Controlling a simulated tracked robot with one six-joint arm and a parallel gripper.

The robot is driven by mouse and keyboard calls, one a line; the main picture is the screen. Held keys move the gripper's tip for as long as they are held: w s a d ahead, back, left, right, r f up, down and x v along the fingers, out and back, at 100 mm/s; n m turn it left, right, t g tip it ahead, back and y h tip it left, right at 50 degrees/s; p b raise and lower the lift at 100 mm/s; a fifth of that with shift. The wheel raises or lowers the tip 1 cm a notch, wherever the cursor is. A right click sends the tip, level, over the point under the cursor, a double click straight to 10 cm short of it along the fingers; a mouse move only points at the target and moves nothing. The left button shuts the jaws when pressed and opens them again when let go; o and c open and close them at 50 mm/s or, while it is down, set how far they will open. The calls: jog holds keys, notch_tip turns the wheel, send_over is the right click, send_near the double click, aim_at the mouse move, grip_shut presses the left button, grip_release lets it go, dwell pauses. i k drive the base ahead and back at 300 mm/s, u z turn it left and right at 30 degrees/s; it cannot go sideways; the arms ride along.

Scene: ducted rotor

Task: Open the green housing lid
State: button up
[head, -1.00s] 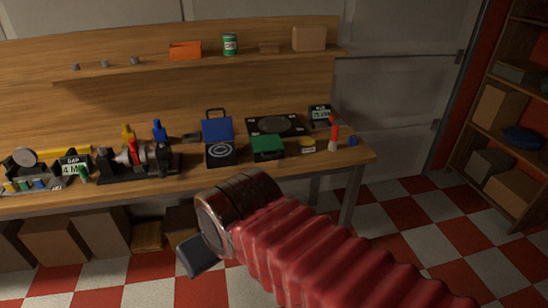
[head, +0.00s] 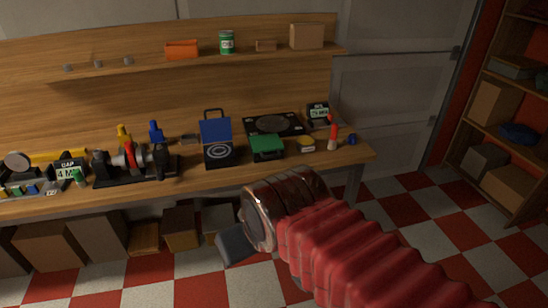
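The green housing (head: 266,149) stands on the wooden workbench, right of the blue case, with its green lid down as far as I can see. My arm, with a red ribbed sleeve and a dark brown end, reaches in from the lower right. A grey part of my gripper (head: 236,246) shows in front of the bench, low and to the left of the arm's end. It is well apart from the green housing. Its fingertips cannot be made out clearly, and I see nothing held.
A blue case (head: 218,141) with its lid raised stands just left of the green housing. A black plate with a disc (head: 275,125) lies behind it. A yellow-topped tin (head: 305,145) and a red bottle (head: 332,135) stand to its right. A black fixture (head: 135,165) stands farther left.

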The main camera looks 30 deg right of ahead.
aim_at(259, 144)
jog(key=i, duration=1)
